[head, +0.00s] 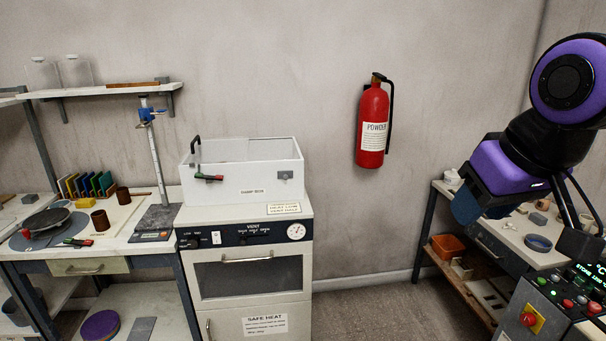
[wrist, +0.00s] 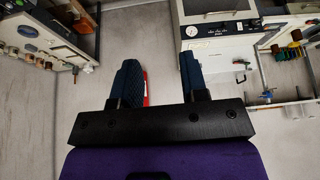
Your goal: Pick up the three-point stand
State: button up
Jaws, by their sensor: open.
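I cannot pick out the three-point stand with certainty in either view. Several small pale pieces (head: 508,226) lie on the right-hand workbench (head: 487,232), too small to tell apart. My gripper (head: 484,210) is raised in front of that bench at the right of the head view and partly covers its top.
A control panel (head: 555,305) stands in front. A white kiln (head: 252,250) and cluttered left bench (head: 110,220) are at left. A fire extinguisher (head: 372,125) hangs on the wall. Floor between is clear.

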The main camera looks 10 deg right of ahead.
aim_at(509, 225)
jog(key=i+z, duration=0.3)
jog(key=i, duration=0.3)
jog(key=i+z, duration=0.35)
jog(key=i, duration=0.25)
jog(key=i+j+z, duration=0.3)
jog(key=i, duration=0.25)
jog(key=i+z, duration=0.3)
jog(key=i+j+z, duration=0.15)
jog(key=i+z, duration=0.15)
jog(key=i, duration=0.2)
